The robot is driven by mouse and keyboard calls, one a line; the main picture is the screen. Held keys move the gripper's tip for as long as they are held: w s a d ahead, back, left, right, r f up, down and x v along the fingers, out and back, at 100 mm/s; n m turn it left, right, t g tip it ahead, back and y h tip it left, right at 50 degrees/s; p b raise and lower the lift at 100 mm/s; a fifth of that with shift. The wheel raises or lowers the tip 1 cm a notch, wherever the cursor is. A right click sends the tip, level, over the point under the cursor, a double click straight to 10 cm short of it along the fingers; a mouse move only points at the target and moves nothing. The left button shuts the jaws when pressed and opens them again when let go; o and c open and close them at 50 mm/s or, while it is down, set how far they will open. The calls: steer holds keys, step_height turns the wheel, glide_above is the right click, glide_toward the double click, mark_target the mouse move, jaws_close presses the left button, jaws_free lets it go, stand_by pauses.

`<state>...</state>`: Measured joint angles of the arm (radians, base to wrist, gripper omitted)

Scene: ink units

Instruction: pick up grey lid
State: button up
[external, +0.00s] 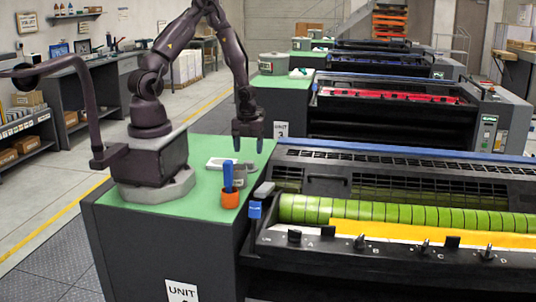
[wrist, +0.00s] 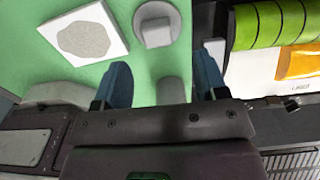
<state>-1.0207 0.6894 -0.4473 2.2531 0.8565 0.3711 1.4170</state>
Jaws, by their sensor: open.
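A second grey piece (wrist: 170,90) shows between the fingers, partly hidden by my gripper body. In the external view my gripper (external: 247,146) hangs above the green top, just behind and right of small grey pieces (external: 237,180). Nothing is seen held.
A white square tray (wrist: 113,50) with a grey patch lies left of the lid. An orange cup (external: 230,200) with a blue-handled tool (external: 228,176) stands near the front of the green top (external: 196,235). The press with its green roller (external: 370,213) borders the right side.

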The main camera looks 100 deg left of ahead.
mark_target(248, 162)
steer(key=shift+s+d+f, duration=0.1)
steer(key=shift+f, duration=1.3)
steer(key=shift+d+f, duration=0.1)
steer(key=shift+f, duration=1.25)
steer(key=shift+c, duration=0.2)
steer(key=c, duration=1)
